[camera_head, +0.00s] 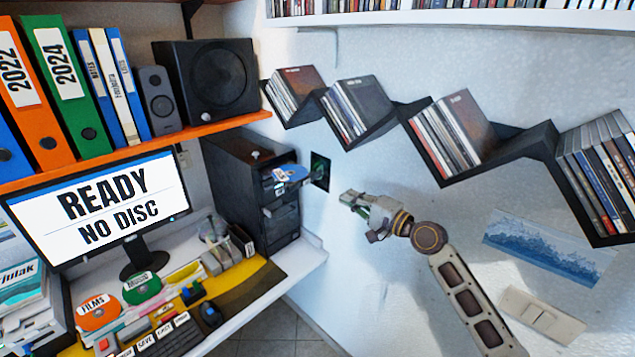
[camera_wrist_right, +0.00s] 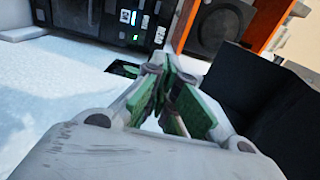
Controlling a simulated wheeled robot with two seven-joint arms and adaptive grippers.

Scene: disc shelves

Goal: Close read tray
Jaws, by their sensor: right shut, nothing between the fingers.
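A black computer tower (camera_head: 240,185) stands on the desk against the wall. From its front a tray sticks out with a blue and white disc (camera_head: 290,174) on it; the tray itself is mostly hidden by the disc. The monitor (camera_head: 95,210) reads "READY NO DISC". My right gripper (camera_head: 350,200) is shut and empty, to the right of the tray and apart from it, in front of the white wall. In the right wrist view its green-padded fingers (camera_wrist_right: 160,85) are together, with the tower (camera_wrist_right: 125,25) beyond them at the top. My left gripper is not in view.
A black wall plate (camera_head: 320,172) is just right of the tray. Black zigzag shelves (camera_head: 445,165) with disc cases run above my right arm. An orange shelf (camera_head: 130,152) with binders and a speaker (camera_head: 206,78) is at left. Discs and a keyboard crowd the desk.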

